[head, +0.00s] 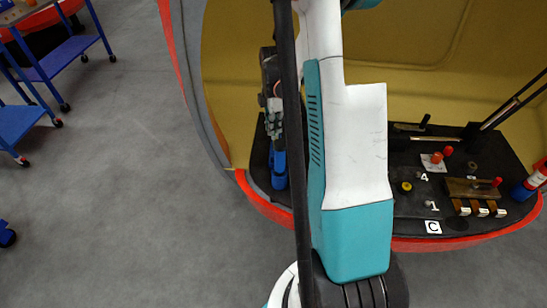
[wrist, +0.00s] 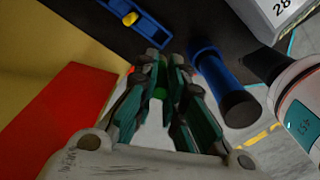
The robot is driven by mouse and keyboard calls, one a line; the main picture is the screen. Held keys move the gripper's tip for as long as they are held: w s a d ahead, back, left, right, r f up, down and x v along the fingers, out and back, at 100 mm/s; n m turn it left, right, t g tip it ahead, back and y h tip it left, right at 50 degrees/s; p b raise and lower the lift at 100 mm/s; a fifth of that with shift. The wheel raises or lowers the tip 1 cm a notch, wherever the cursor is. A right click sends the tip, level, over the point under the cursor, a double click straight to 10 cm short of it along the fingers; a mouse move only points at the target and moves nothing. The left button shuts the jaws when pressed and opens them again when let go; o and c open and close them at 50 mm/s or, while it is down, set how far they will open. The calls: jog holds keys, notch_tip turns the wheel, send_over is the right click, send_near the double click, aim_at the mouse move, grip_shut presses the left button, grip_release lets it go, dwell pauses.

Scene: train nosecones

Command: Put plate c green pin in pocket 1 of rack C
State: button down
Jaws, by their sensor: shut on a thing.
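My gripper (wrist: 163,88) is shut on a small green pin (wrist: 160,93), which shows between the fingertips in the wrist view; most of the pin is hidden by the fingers. In the head view my gripper (head: 274,130) is at the left part of the dark shelf, left of my arm. Rack C (head: 410,210) is a dark block to the right of my arm, with a white C label in front and number labels 1 and 4. A small grey piece stands beside the 1 label. My gripper is well apart from the rack, and my arm hides part of the shelf between them.
A yellow-black knob (head: 406,187) stands on the rack. Red pins and a brown block (head: 470,188) are to its right. A red-orange rim (head: 270,208) edges the shelf.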

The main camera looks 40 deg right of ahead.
notch_tip(320, 180, down, 14)
jog(key=b, duration=0.4)
jog(key=shift+r+b, duration=0.2)
jog(key=shift+b, duration=0.1)
jog(key=shift+f, duration=0.1)
jog(key=c, duration=1.7)
grip_release()
notch_tip(320, 180, up, 12)
jog(key=p, duration=0.4)
jog(key=shift+p, duration=0.3)
